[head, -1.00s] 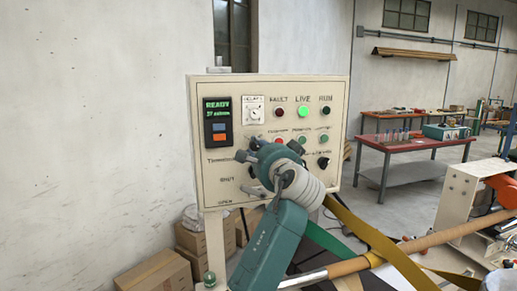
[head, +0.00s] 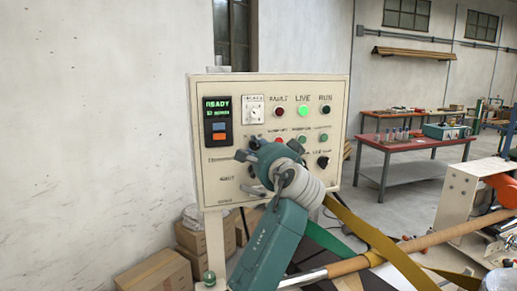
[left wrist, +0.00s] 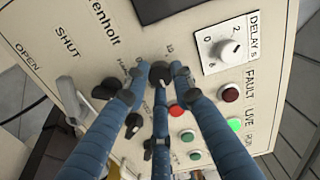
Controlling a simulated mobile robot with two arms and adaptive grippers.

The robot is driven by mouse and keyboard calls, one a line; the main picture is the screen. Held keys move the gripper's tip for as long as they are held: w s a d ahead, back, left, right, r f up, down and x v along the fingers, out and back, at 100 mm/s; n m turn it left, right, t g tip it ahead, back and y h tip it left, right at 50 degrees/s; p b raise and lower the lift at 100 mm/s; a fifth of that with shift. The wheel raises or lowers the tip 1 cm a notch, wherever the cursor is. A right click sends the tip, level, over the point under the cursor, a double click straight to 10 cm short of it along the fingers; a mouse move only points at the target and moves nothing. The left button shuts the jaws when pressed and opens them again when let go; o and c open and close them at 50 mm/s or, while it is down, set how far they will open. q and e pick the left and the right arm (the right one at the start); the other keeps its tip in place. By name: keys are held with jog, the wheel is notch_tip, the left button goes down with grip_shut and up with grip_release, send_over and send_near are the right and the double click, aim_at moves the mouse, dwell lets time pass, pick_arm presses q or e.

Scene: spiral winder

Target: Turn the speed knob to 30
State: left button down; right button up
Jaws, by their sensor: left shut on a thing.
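My left gripper (head: 250,160) is in front of the cream control panel (head: 200,183) in the head view and covers part of its lower left. In the left wrist view its three blue fingers (left wrist: 157,84) reach the panel and close around a dark knob (left wrist: 160,70) with printed numbers beside it. The knob's pointer and most of its scale are hidden by the fingers, so I cannot read its setting. In the head view the gripper hides this knob. A lit display (head: 217,107) reads READY, with a smaller line too blurred to read. My right gripper is not in view.
A DELAY dial (left wrist: 232,50), a red lamp (left wrist: 229,93), a lit green lamp (left wrist: 235,124) and a grey lever (left wrist: 72,98) surround the gripper. Another black knob (head: 323,162) is at the panel's lower right. Cardboard boxes (head: 155,272) stand below left.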

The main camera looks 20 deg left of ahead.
pick_arm(q)
jog(key=shift+a+r, duration=0.1)
jog(key=shift+a, duration=0.05)
jog(key=c, duration=1.6)
grip_release()
jog(key=shift+c, duration=0.2)
jog(key=shift+o, duration=0.9)
jog(key=shift+w+a, duration=0.1)
jog(key=shift+a, duration=0.1)
jog(key=shift+s+d, duration=0.25)
jog(key=shift+d, duration=0.05)
jog(key=v, duration=1.1)
jog(key=shift+s, duration=0.15)
